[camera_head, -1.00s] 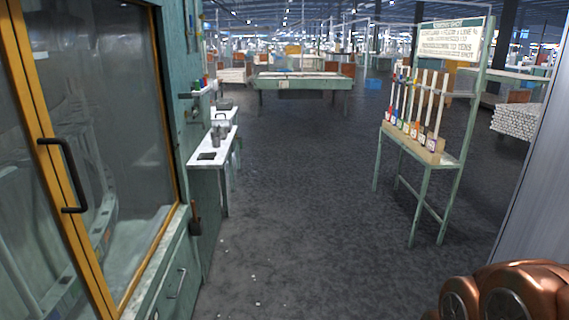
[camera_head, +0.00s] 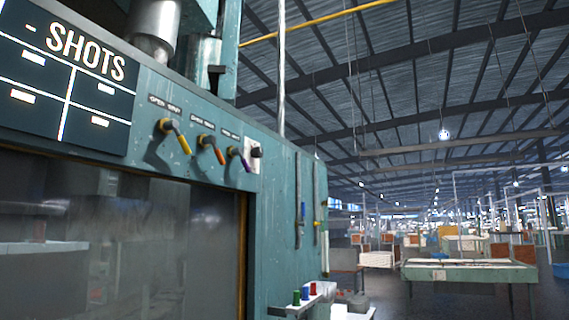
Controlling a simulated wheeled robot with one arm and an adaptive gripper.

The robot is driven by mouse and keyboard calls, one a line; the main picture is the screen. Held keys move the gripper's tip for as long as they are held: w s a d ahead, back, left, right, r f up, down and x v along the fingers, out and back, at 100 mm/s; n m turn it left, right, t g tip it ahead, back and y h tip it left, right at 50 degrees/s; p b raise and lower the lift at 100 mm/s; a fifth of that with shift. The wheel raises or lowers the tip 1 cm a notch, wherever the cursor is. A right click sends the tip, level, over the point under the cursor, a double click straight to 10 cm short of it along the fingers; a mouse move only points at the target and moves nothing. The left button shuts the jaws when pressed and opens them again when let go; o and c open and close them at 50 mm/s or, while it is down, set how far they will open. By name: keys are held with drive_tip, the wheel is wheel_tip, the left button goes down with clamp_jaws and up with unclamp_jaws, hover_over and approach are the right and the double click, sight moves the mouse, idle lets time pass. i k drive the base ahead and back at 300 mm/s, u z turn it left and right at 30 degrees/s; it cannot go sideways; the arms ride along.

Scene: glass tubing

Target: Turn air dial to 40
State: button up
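No dial marked as air is readable in the head view. A teal machine panel at the left carries a row of lever-like controls with small labels above them, too small to read with certainty. They are a yellow-handled lever (camera_head: 175,136), an orange-red-handled lever (camera_head: 211,148) and a purple-handled lever (camera_head: 239,158). A small dark knob (camera_head: 256,152) on a pale plate sits to the right of the levers. My gripper is not in view.
A dark board reading "SHOTS" (camera_head: 87,55) is above a glass-fronted window (camera_head: 110,245). A shelf with small coloured items (camera_head: 305,296) juts out below right. A green table (camera_head: 469,272) stands farther back on open floor.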

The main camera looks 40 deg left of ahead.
sight(257, 152)
drive_tip(key=u, duration=0.45)
drive_tip(key=i, duration=1.25)
drive_tip(key=u, duration=1.8)
drive_tip(key=i, duration=0.75)
drive_tip(key=u, duration=0.65)
